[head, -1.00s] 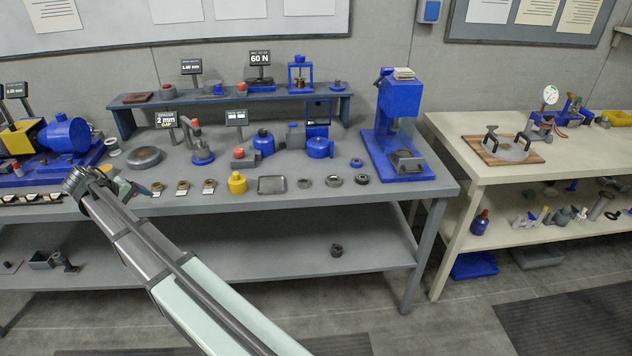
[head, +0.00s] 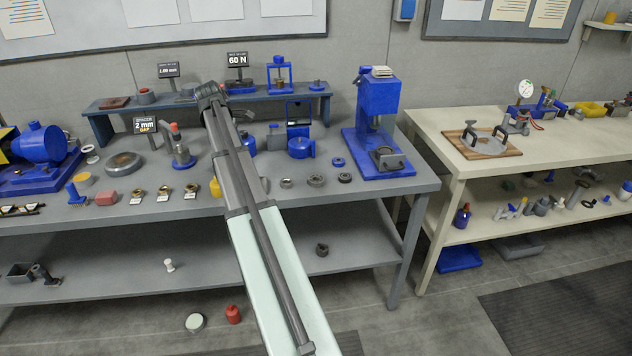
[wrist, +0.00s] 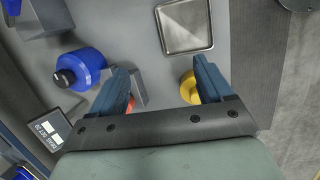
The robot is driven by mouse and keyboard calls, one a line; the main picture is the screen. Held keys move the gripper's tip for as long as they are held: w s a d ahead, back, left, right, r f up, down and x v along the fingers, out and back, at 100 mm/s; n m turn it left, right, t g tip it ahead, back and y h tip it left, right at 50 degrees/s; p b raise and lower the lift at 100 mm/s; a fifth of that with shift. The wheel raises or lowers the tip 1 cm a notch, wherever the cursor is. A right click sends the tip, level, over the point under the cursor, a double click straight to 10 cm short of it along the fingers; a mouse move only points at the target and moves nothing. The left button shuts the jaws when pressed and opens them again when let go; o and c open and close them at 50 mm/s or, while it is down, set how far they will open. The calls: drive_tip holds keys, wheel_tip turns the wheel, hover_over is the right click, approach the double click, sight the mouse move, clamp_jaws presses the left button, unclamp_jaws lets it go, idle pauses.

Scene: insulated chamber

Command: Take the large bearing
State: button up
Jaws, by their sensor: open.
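Three dark ring-shaped parts lie in a row near the front right of the grey bench in the head view. The middle ring (head: 316,181) looks the widest and is probably the large bearing; the left ring (head: 286,183) looks smaller and the right ring (head: 344,177) darker. My gripper (head: 208,92) is raised over the bench, left of these rings and well apart from them. In the wrist view my gripper (wrist: 163,85) has its two blue fingers spread, with no part held between them.
In the wrist view a metal tray (wrist: 209,45), a yellow bottle (wrist: 187,88) and a blue container (wrist: 78,70) lie below the fingers. In the head view a blue press (head: 378,110) stands behind the rings to the right. A raised shelf (head: 100,112) runs along the back.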

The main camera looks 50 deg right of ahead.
drive_tip(key=s+d+r+n+y, duration=0.1)
drive_tip(key=s+d+n+y, duration=0.15)
drive_tip(key=s+d, duration=0.65)
drive_tip(key=s+d+r+n+y, duration=0.15)
drive_tip(key=s+d+n, duration=0.35)
drive_tip(key=s, duration=0.6)
drive_tip(key=shift+m+t+h, duration=0.3)
drive_tip(key=shift+m+h, duration=0.05)
drive_tip(key=shift+h, duration=0.05)
drive_tip(key=f, duration=0.2)
drive_tip(key=d+f, duration=0.1)
drive_tip(key=f, duration=0.4)
drive_tip(key=shift+d+f, duration=0.15)
drive_tip(key=shift+f, duration=0.1)
drive_tip(key=shift+d+f, duration=0.2)
drive_tip(key=shift+f, duration=2.75)
drive_tip(key=shift+c, duration=0.3)
drive_tip(key=c, duration=1.1)
drive_tip(key=shift+c, duration=0.2)
